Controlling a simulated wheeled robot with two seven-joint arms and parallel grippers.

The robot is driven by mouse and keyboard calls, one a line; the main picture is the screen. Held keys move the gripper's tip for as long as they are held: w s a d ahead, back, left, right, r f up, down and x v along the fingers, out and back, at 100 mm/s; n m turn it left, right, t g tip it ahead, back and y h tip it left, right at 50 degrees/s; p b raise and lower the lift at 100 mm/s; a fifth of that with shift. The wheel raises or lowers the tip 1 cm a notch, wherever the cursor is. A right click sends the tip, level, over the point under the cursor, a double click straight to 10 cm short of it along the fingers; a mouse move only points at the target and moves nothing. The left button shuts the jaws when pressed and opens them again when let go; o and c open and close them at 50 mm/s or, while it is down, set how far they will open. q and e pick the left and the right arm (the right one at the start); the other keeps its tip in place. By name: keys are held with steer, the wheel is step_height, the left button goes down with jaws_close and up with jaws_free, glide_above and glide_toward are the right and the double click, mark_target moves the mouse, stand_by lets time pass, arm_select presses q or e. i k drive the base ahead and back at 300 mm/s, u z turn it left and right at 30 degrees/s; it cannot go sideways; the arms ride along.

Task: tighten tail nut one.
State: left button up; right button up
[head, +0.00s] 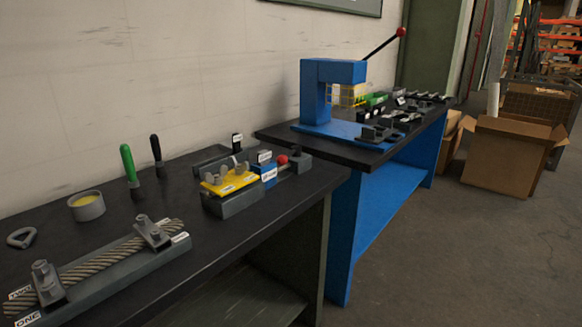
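A grey fixture bar (115,271) lies along the near table, with a thick twisted rope (105,259) on it. A clamp with a bolt and nut (43,281) sits over the rope at the lower left. Small labels that seem to read "TWO" (20,293) and "ONE" (28,319) are beside it. A second clamp with nuts (153,232) sits at the rope's far end, by a small unreadable label (180,238). I cannot tell which nut is tail nut one, or how tight any nut is. Neither of my grippers shows.
A green-handled tool (128,163) and a black-handled tool (156,152) stand behind the rope. A grey cup (87,206) and metal loop (21,237) are at left. A yellow-topped fixture (228,180) is right. A blue press (314,95) stands on the farther table.

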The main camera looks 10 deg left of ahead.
mark_target(216, 180)
steer(key=z, duration=0.4)
steer(key=i, duration=1.1)
steer(key=u, duration=1)
